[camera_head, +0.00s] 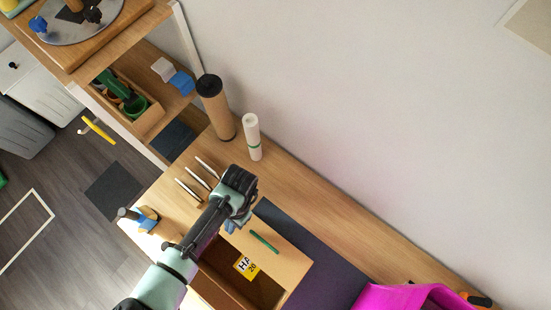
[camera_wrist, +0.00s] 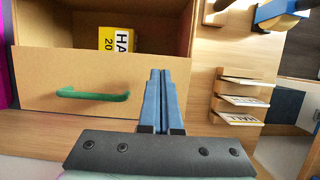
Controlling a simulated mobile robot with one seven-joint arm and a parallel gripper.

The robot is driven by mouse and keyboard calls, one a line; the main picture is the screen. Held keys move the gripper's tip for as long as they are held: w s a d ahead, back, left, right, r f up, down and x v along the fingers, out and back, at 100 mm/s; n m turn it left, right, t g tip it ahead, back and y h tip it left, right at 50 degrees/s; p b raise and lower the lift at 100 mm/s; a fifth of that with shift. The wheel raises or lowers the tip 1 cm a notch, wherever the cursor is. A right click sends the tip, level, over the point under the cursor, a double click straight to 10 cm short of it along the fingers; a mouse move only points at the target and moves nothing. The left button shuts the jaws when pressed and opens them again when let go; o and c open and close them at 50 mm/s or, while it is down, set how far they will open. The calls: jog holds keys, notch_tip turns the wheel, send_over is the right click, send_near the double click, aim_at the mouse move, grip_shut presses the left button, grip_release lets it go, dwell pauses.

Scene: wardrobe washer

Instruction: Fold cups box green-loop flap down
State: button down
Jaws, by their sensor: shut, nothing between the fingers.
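The cups box (camera_head: 225,282) is a cardboard box on the wooden worktop, and its inside shows from above. Its flap (camera_head: 285,257) carries a green loop (camera_head: 264,241) and lies along the box's far side, away from the opening; its exact angle I cannot tell. In the wrist view the flap (camera_wrist: 50,70) spans the left, with the green loop (camera_wrist: 92,94) across it. A yellow and white label (camera_wrist: 117,40) shows inside the box. My gripper (camera_wrist: 160,72) is shut and empty, its blue fingertips over the flap's right end, right of the loop. Whether they touch is unclear.
A dark mat (camera_head: 325,262) lies beyond the flap. Slotted wooden holders with cards (camera_wrist: 243,101) stand close to the right of my gripper. A brown roll (camera_head: 216,107) and a white roll (camera_head: 252,137) stand near the wall. The worktop along the wall is mostly clear.

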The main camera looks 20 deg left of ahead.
notch_tip(320, 180, up, 5)
jog(key=p, duration=0.4)
jog(key=shift+r, duration=0.15)
jog(key=shift+s, duration=0.1)
